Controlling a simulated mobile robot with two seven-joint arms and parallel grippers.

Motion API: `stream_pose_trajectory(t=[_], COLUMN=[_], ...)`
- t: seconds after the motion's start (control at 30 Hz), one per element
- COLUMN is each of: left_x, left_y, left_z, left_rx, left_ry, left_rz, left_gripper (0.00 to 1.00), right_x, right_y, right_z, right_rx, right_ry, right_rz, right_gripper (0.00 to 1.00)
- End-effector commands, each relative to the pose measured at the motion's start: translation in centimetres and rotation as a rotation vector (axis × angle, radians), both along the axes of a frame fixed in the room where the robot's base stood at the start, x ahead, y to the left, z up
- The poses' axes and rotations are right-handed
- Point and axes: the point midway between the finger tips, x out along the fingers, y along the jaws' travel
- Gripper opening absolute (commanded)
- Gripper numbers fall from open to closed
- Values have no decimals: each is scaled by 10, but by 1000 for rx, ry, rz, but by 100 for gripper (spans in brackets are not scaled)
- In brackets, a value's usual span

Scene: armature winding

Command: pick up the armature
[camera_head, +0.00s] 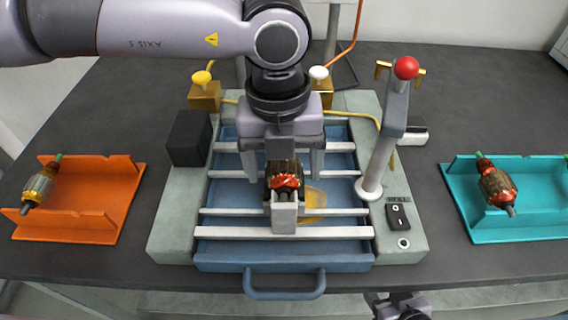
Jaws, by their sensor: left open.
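An armature (284,182) with a dark core and red-copper windings sits in the middle of the winding machine, its near end at a grey upright support (285,214). My left gripper (281,172) comes down from above, with its fingers apart on either side above the armature. It is open, and the armature's far end is hidden behind it. A second armature (38,187) lies in the orange tray (75,222) at the left. A third armature (496,186) lies in the teal tray (520,228) at the right. Part of my right arm shows at the bottom edge; its jaws cannot be made out.
The machine has a blue drawer with a handle (285,292), white cross bars (284,232), a lever with a red knob (406,68), a black box (189,138) and a switch (399,217). The dark table is clear between the machine and both trays.

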Motion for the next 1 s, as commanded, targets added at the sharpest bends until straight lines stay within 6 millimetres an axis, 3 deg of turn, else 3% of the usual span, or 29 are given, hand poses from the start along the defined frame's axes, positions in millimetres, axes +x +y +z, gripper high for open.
stream_pose_trajectory(t=[0.13,0.17,0.37,0.4,0.77,1.0], left_x=[0,0,0,0,1,1], left_y=[0,0,0,0,0,0], left_z=[0,0,0,1,8,44], left_rx=[0,0,0,-1,-1,-3], left_ry=[0,0,0,-1,-3,-6], left_rz=[0,-1,-1,0,0,1], left_gripper=[82,75,10,7,7,7], right_x=[1,1,1,1,1,1], right_y=[0,0,0,0,1,2], right_z=[0,0,0,0,0,-2], right_rx=[-1,-1,1,1,4,5], right_ry=[-2,-3,-3,-3,-2,0], right_rz=[0,0,0,0,-1,-1], right_gripper=[53,53,53,53,53,53])
